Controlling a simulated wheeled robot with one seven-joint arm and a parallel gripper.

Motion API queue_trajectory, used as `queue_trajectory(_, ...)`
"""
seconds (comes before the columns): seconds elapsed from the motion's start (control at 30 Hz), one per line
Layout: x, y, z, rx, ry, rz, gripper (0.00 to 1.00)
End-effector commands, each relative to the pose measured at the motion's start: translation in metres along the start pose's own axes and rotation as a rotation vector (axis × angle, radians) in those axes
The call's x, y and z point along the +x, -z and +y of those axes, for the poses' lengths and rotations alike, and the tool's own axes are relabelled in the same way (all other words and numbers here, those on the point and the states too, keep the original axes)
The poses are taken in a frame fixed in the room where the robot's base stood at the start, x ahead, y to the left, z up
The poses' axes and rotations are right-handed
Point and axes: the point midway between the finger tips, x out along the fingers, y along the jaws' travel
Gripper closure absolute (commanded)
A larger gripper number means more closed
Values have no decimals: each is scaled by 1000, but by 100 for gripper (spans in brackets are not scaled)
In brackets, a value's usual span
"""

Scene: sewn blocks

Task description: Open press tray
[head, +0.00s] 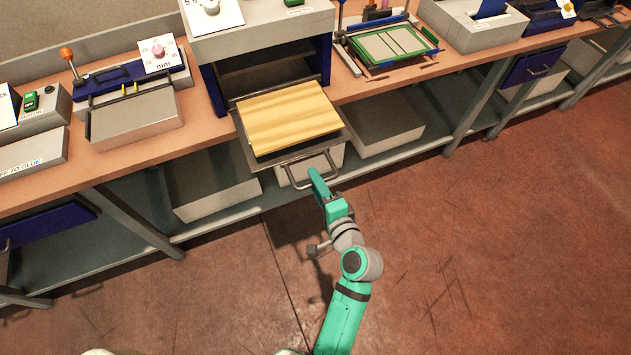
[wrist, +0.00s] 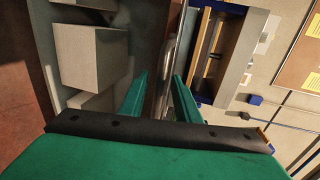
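The press tray (head: 243,152) is a dark metal tray sticking out of the press opening, past the bench's front edge. A pale wooden board (head: 290,117) lies on it. A grey bar handle (head: 303,184) is at the tray's front. My green gripper (head: 318,177) is at the right part of this handle. In the wrist view, my gripper (wrist: 161,80) has its two fingers apart, with the metal handle bar (wrist: 176,55) showing in the gap between them. I cannot tell whether either finger touches the bar.
The press (head: 262,38) stands on the wooden bench (head: 200,103). A grey machine with an orange-knobbed lever (head: 67,54) is to its left, and a green-framed rack (head: 392,46) to its right. Grey boxes (head: 212,186) sit on the lower shelf. The floor in front is clear.

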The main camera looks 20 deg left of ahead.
Motion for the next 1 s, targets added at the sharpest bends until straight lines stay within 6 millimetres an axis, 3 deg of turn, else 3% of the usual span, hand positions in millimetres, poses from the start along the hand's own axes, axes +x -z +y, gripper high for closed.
queue_trajectory(0.6,-96,0,1,1,-2,1,71)
queue_trajectory(1.0,-105,-1,0,0,-1,-1,71)
